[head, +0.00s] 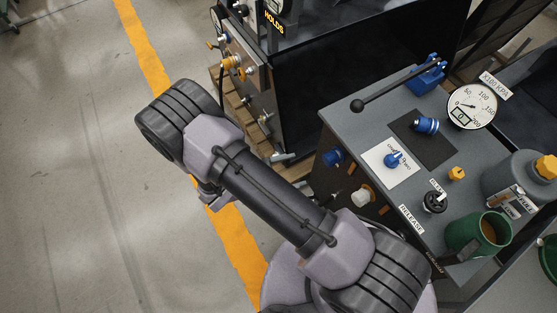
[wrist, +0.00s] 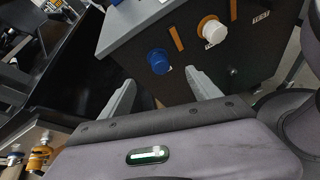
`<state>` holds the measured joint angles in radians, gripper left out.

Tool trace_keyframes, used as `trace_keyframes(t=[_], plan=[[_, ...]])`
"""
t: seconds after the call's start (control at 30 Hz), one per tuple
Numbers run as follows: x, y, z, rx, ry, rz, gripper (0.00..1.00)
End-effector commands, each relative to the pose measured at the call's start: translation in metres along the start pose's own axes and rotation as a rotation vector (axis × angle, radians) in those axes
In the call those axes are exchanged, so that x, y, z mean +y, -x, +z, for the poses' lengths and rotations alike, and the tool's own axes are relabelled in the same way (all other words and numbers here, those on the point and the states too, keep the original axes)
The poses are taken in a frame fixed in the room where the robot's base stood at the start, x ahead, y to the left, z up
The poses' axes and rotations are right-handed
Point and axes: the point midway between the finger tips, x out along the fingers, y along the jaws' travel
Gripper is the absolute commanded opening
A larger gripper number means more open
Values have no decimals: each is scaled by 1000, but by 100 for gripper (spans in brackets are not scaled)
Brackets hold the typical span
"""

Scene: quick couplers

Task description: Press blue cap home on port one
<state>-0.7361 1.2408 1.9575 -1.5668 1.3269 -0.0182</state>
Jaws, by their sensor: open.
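A blue cap (head: 333,158) is on the dark front panel of the grey-topped bench; it also shows in the wrist view (wrist: 158,61). A white round cap (head: 362,196) is lower right of it on the same panel and shows in the wrist view (wrist: 212,31). Another blue coupler piece (head: 426,124) lies on the black mat. I cannot tell which port is port one. My gripper (wrist: 158,78) is open and empty, its fingers spread either side of the panel's blue cap in the picture, apparently short of it. In the head view my arm mostly hides it.
A bench top (head: 345,120) holds a black-handled lever (head: 395,88), a gauge (head: 472,105), a blue knob (head: 393,160) on a white card, a green mug (head: 478,235) and a grey bottle (head: 515,185). A dark machine (head: 330,75) stands behind. Open floor lies left.

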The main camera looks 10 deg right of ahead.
Motion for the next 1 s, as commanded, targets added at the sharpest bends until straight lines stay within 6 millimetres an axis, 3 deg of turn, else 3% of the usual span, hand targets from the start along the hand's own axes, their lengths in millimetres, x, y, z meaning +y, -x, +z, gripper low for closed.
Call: trace_keyframes(t=[0.07, 0.17, 0.27, 0.7, 0.83, 1.0], plan=[[-9, -8, -19, -13, 81, 62, 72], [-12, -15, -29, -17, 122, 96, 72], [-11, -30, -30, -18, 123, 94, 72], [-2, -149, -29, -18, 119, 89, 72], [1, -172, -28, -16, 120, 91, 72], [4, -184, -26, -16, 120, 93, 72]])
